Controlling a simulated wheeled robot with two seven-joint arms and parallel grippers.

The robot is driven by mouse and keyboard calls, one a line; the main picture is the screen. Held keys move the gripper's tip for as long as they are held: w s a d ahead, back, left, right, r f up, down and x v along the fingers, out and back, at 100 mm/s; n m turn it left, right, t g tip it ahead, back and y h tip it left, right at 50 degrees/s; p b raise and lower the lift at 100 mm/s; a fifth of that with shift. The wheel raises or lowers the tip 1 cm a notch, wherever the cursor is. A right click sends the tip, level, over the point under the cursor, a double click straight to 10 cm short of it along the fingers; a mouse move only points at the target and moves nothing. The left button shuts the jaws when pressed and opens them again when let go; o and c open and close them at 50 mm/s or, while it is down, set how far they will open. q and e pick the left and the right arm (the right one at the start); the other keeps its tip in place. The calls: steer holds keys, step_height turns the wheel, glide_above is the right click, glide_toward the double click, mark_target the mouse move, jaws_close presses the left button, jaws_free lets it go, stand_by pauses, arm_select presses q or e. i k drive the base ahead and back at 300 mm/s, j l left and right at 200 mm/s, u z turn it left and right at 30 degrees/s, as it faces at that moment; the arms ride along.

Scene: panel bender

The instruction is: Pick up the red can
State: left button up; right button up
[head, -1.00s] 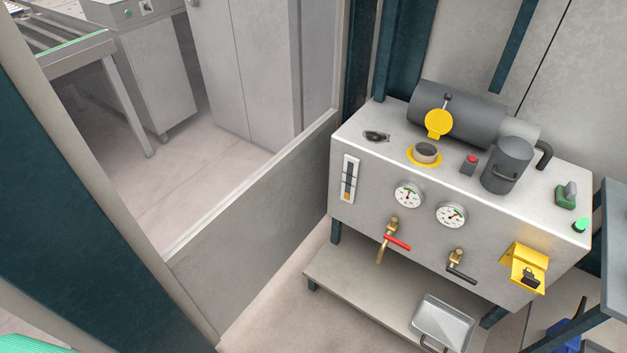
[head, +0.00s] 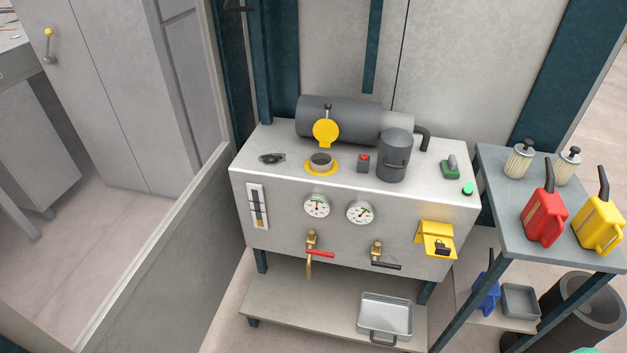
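The red can (head: 544,219) stands upright on the upper shelf of a small grey side table (head: 496,237) at the right in the head view. It has a dark spout pointing up. A yellow can (head: 600,226) of similar shape stands just to its right, with a small gap between them. Neither of my grippers is in view, and nothing is touching the red can.
Two pale filter-like cylinders (head: 518,160) stand behind the cans. A blue can (head: 486,293) and a metal tray (head: 519,302) are on the lower shelf, beside a dark bin (head: 583,310). The grey machine cabinet (head: 285,227) stands left of the table.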

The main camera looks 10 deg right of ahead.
mark_target(543, 217)
steer(key=z, duration=1.9)
